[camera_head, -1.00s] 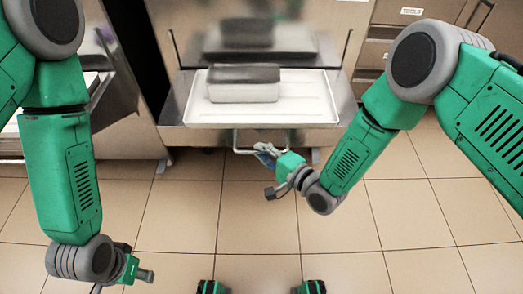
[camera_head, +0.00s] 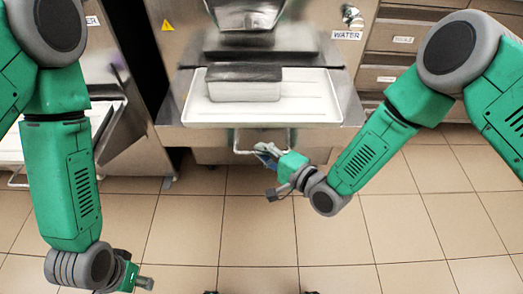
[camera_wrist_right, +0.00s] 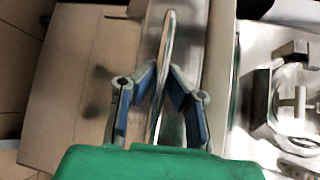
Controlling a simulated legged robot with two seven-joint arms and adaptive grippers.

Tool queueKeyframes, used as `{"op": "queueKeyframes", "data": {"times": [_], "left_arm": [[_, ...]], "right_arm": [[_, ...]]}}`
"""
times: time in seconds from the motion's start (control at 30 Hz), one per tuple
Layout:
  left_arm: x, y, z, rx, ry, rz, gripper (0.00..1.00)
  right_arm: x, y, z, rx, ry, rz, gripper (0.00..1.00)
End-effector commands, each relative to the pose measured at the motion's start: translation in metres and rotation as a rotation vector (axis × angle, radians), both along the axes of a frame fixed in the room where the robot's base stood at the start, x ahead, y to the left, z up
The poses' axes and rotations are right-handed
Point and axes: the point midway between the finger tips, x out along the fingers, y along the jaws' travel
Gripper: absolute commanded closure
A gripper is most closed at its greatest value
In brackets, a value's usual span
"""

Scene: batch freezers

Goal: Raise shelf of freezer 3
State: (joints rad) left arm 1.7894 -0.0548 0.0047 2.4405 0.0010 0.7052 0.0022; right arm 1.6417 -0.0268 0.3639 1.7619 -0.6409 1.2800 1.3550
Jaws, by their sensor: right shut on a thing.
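The freezer's metal shelf (camera_head: 172,138) juts out under the spout (camera_head: 245,14) in the head view. A white tray (camera_head: 325,108) lies on it and bears a grey container with a dark top (camera_head: 243,83). A looped metal handle (camera_head: 292,138) hangs below the shelf's front. My right gripper (camera_head: 266,150) is at this handle. In the right wrist view the gripper (camera_wrist_right: 160,85) has its blue-padded fingers on both sides of the bar (camera_wrist_right: 166,45), shut on it. My left gripper (camera_head: 140,284) hangs empty at the lower left; its jaws are too small to read.
Another metal machine (camera_head: 110,60) with its own shelf stands at the left. A "WATER" label (camera_head: 346,35) is on the freezer's right side. Drawers (camera_head: 410,40) stand at the back right. The tiled floor (camera_head: 230,235) in front is clear.

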Motion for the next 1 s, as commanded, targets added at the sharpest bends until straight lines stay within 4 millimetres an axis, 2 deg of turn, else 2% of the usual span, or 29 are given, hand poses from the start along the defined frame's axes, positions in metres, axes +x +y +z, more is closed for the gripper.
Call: {"op": "queueKeyframes", "data": {"times": [0.17,0.2,0.23,0.27,0.67,1.0], "left_arm": [[0.000,0.000,0.000,0.000,0.001,0.000,0.60],[0.000,0.000,0.000,0.000,0.001,0.000,0.60],[0.000,0.000,0.000,0.000,0.001,0.000,0.60],[0.000,0.000,0.000,0.000,0.001,0.000,0.60],[-0.002,0.000,0.000,0.000,-0.002,0.000,0.60],[-0.002,0.000,0.000,0.000,-0.002,0.000,0.60]], "right_arm": [[-0.001,0.001,0.003,0.007,-0.006,0.004,1.00],[-0.001,0.001,0.003,0.007,-0.006,0.004,0.83],[-0.001,0.001,0.003,0.007,-0.006,0.004,0.73],[-0.001,0.001,0.003,0.007,-0.006,0.004,0.69],[-0.004,-0.004,0.002,0.002,-0.001,0.002,0.69],[-0.049,-0.052,0.011,0.005,0.001,-0.002,0.69]]}}
